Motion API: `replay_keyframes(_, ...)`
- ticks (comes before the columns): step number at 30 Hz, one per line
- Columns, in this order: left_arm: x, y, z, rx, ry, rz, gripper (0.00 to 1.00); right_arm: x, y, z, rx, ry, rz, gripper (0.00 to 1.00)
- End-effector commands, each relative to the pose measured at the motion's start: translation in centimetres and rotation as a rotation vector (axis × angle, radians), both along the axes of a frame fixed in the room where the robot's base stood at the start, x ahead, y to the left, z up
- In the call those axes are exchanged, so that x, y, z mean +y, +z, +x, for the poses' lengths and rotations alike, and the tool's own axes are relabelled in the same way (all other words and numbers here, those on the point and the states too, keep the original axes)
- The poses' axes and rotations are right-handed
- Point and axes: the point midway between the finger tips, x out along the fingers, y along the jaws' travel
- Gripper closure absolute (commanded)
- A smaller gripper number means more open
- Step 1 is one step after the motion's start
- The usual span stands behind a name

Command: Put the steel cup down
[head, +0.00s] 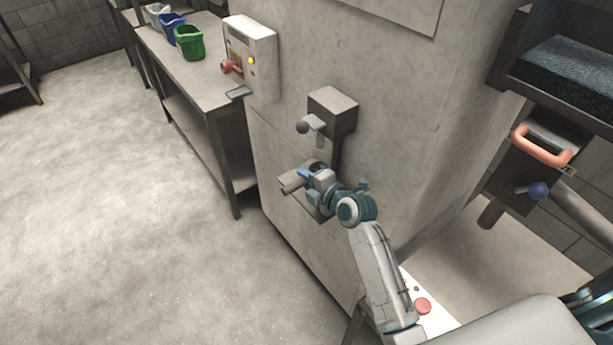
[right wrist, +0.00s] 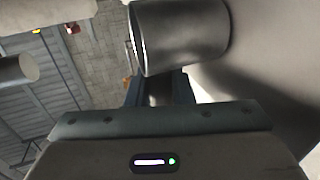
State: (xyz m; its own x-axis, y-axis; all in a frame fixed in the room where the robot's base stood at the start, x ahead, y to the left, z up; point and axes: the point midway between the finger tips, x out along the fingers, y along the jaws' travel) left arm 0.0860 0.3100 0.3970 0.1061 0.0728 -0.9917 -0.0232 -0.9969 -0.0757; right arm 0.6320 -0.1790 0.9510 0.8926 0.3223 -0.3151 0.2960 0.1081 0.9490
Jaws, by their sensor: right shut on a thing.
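The steel cup (right wrist: 180,38) fills the top middle of the right wrist view as a grey metal cylinder, held between the fingers of my right gripper (right wrist: 160,88). In the head view my right gripper (head: 310,177) is in front of the pale wall face, below a dark tap box (head: 335,112). My left gripper is not in view.
A small ledge (head: 322,214) sits partly hidden below my right gripper. A white control box (head: 250,58) with a red handle is mounted further left. A bench (head: 200,85) at the back left carries green, blue and white bins. An orange handle (head: 541,146) is at right.

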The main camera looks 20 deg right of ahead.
Motion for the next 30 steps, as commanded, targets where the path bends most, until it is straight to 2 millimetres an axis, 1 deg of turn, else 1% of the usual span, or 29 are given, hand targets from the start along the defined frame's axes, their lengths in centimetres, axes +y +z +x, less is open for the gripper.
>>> replay_keyframes(1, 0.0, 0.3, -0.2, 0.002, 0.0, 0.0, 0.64, 0.0, -0.1, 0.0, -0.001, 0.0, 0.001, 1.0)
replay_keyframes(8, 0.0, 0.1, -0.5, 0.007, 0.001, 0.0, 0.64, 0.0, -0.3, 0.0, -0.003, -0.001, 0.001, 1.0)
replay_keyframes(12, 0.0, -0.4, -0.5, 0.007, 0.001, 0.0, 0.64, 0.0, -0.7, 0.0, -0.003, -0.001, 0.001, 1.0)
replay_keyframes(13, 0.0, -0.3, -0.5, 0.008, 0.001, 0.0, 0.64, 0.0, -0.7, 0.0, -0.002, -0.001, 0.001, 0.76)
replay_keyframes(15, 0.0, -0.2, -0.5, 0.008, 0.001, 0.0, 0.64, 0.0, -0.6, 0.0, -0.001, -0.001, 0.001, 0.62)
replay_keyframes(16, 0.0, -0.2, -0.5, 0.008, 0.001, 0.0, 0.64, 0.0, -0.6, 0.0, -0.001, -0.001, 0.0, 0.58)
replay_keyframes(24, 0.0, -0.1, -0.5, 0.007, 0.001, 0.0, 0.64, 0.0, -0.5, 0.0, -0.001, -0.001, 0.0, 0.58)
replay_keyframes(27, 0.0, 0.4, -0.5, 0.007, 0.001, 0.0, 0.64, 0.0, -0.1, 0.0, -0.001, -0.001, 0.0, 0.58)
replay_keyframes(28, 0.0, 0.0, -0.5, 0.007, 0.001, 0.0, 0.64, -0.1, -0.4, -0.3, -0.001, -0.001, -0.001, 0.58)
replay_keyframes(30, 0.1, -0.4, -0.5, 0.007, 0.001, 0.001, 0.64, -0.5, -0.2, -1.2, -0.003, -0.001, -0.002, 0.58)
